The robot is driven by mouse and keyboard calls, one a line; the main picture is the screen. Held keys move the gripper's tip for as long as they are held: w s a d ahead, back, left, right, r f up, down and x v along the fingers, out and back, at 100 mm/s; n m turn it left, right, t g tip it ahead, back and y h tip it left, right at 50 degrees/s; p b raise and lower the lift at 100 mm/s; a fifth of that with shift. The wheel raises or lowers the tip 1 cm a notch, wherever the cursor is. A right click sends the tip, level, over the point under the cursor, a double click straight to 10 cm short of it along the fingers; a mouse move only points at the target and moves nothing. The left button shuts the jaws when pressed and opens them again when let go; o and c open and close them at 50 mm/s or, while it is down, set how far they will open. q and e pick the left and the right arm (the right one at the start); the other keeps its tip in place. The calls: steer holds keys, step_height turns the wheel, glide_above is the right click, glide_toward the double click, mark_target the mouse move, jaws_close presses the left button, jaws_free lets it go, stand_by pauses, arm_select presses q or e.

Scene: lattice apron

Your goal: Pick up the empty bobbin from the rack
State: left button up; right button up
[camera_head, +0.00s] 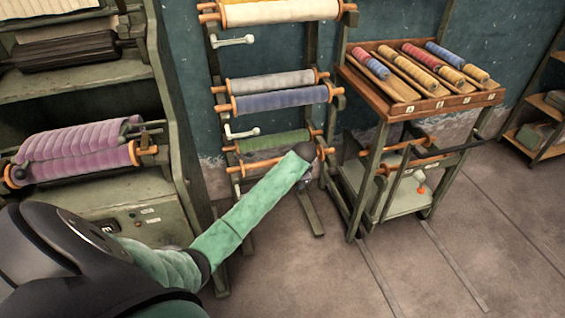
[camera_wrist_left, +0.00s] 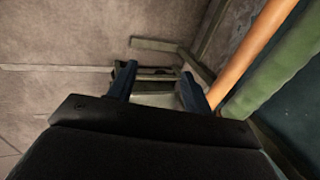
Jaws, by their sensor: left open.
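A bare orange bobbin (camera_head: 258,167) lies across the low part of the rack (camera_head: 213,100), just below a green roll (camera_head: 284,140). My left arm reaches across in front of the rack, and its dark wrist hides part of the bobbin's right side. In the left wrist view my left gripper (camera_wrist_left: 157,75) is open with nothing between its fingers. There a bare orange rod (camera_wrist_left: 252,50), seemingly the bobbin, runs beside the right finger, outside the jaws, with the green roll (camera_wrist_left: 280,70) beyond it. Whether finger and rod touch is unclear. My right gripper is not in view.
Higher on the rack are grey (camera_head: 270,82), blue (camera_head: 282,99) and cream rolls (camera_head: 280,12). A cart (camera_head: 410,205) with a spool tray (camera_head: 365,85) stands close on the right. A shelf unit with purple rolls (camera_head: 75,160) stands left.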

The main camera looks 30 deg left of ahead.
arm_select(q)
steer(key=shift+y, duration=0.3)
steer(key=w+a+r, duration=0.1)
steer(key=w+a, duration=0.1)
steer(key=a, duration=0.1)
steer(key=w+a, duration=0.3)
steer(key=w+a+r, duration=0.1)
steer(key=w+a, duration=0.2)
steer(key=shift+w+a+r, duration=0.1)
steer(key=shift+w+r, duration=0.15)
steer(key=shift+r, duration=0.1)
steer(key=x, duration=0.2)
steer(key=p+x, duration=0.1)
steer(key=x, duration=0.1)
steer(key=shift+s+f, duration=0.15)
steer(key=shift+s, duration=0.15)
steer(key=shift+w+f, duration=0.1)
steer(key=shift+f, duration=0.35)
jaws_close()
arm_select(e)
steer(key=shift+w+d+r, duration=0.1)
steer(key=shift+d+r, duration=0.4)
steer(key=shift+r, duration=0.25)
arm_select(q)
steer(key=shift+r, duration=0.1)
